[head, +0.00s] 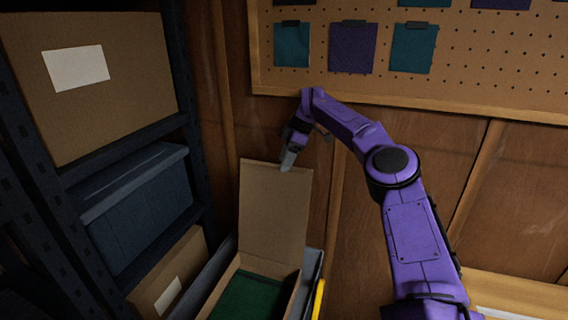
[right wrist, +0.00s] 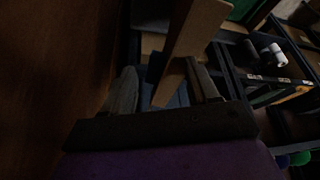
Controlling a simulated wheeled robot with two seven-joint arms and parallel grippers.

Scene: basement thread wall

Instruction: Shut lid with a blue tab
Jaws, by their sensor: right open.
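An open cardboard box (head: 289,291) with green inside stands at the bottom middle of the head view. Its cardboard lid (head: 272,212) stands up at the back of the box. My left gripper is out of view.
A dark shelf rack (head: 190,150) on the left holds a large cardboard box (head: 110,115) and a blue-grey bin (head: 140,215). A wooden wall is close behind the lid, below a pegboard (head: 480,65). A yellow edge (head: 319,298) lies right of the box.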

